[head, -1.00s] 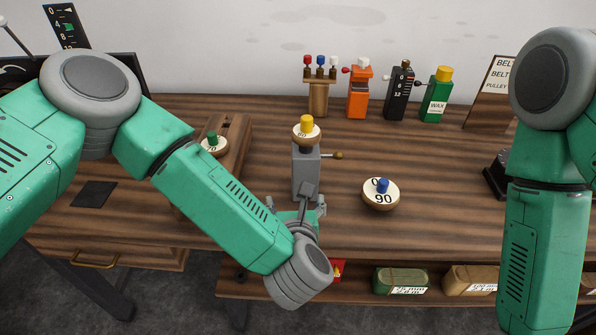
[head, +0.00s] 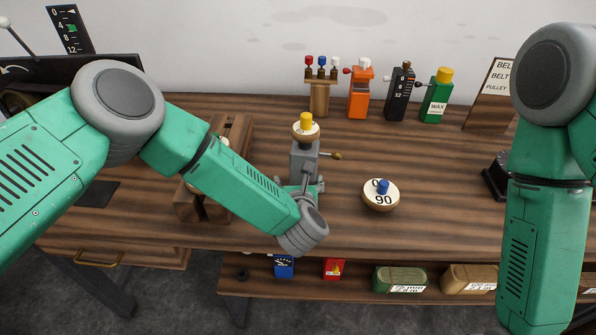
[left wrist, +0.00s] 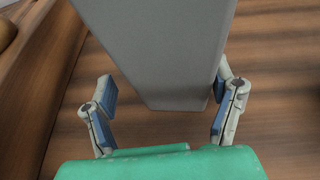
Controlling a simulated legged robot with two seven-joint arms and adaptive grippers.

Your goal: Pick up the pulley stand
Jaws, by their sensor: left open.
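The pulley stand (head: 304,161) is a grey upright post on the bench with a brass-tipped side handle. A pale pulley with a yellow knob (head: 306,125) sits on top of it. My left gripper (head: 306,187) is at the lower front of the post, partly hidden by its own wrist. In the left wrist view the grey post (left wrist: 165,45) stands between the open fingers of my left gripper (left wrist: 164,98). A gap shows at the left finger; the right finger is very near the post's edge. My right arm hangs at the right, its gripper out of view.
A pulley with a blue knob (head: 381,195) lies right of the stand. A wooden block (head: 233,135) is to the left, partly behind my arm. Several small devices stand at the back, including an orange one (head: 360,92). A lower shelf holds boxes, including a red one (head: 334,268).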

